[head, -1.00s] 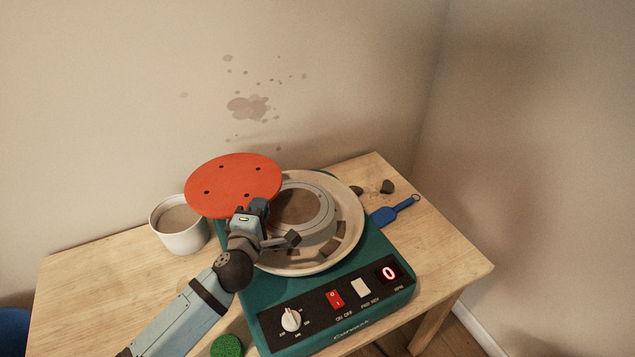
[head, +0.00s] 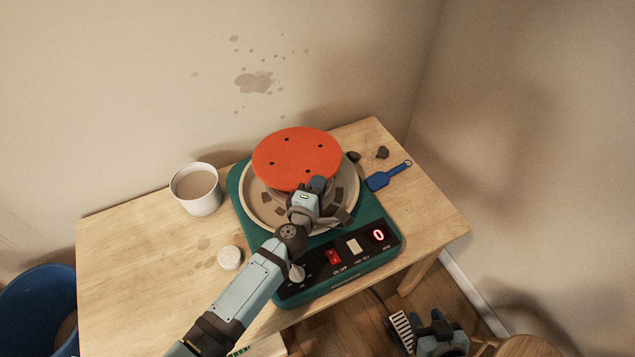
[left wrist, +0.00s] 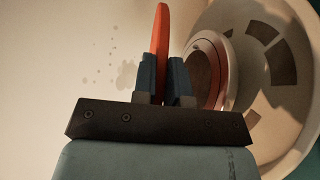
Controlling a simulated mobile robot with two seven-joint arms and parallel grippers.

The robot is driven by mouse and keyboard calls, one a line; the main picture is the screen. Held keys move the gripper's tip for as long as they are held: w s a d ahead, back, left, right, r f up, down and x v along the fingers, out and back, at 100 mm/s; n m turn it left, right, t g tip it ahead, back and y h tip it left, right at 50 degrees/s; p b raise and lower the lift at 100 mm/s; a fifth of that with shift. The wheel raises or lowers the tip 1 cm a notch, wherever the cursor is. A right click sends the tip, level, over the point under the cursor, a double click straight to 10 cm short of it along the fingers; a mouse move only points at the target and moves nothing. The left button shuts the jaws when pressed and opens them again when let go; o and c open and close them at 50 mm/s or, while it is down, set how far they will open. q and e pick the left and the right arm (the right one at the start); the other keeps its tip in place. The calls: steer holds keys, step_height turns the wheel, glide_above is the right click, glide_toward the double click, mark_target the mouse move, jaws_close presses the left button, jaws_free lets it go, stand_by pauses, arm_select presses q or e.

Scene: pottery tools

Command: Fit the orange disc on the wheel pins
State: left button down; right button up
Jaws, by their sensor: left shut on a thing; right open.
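The orange disc (head: 297,158), flat with several small dark holes, is over the wheel head of the teal pottery wheel (head: 375,208). My left gripper (head: 318,187) is shut on the disc's near edge. In the left wrist view the disc (left wrist: 161,45) is edge-on between the fingers (left wrist: 164,80), with the round wheel head (left wrist: 216,70) beside it, apart from it in the picture. The disc hides most of the wheel head in the head view, and I cannot see the pins. My right gripper (head: 436,322) is open at the bottom, away from the wheel.
The cream splash pan (head: 262,205) rings the wheel head. A white mug (head: 197,190) stands left of the wheel, and a pale round piece (head: 230,258) lies front left. A blue tool (head: 388,176) and dark lumps (head: 382,152) lie right. A blue bin (head: 38,310) stands lower left.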

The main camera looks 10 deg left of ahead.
arm_select(q)
steer(key=shift+f+b, duration=3)
steer(key=shift+f, duration=0.05)
steer(key=c, duration=1.2)
jaws_free()
steer(key=shift+o, duration=0.5)
steer(key=shift+s+f, duration=0.1)
steer(key=v, duration=0.6)
steer(key=shift+s, duration=0.35)
steer(key=shift+s+a+r, duration=0.15)
steer(key=shift+s+r, duration=0.1)
steer(key=shift+s, duration=0.1)
steer(key=shift+r, duration=0.1)
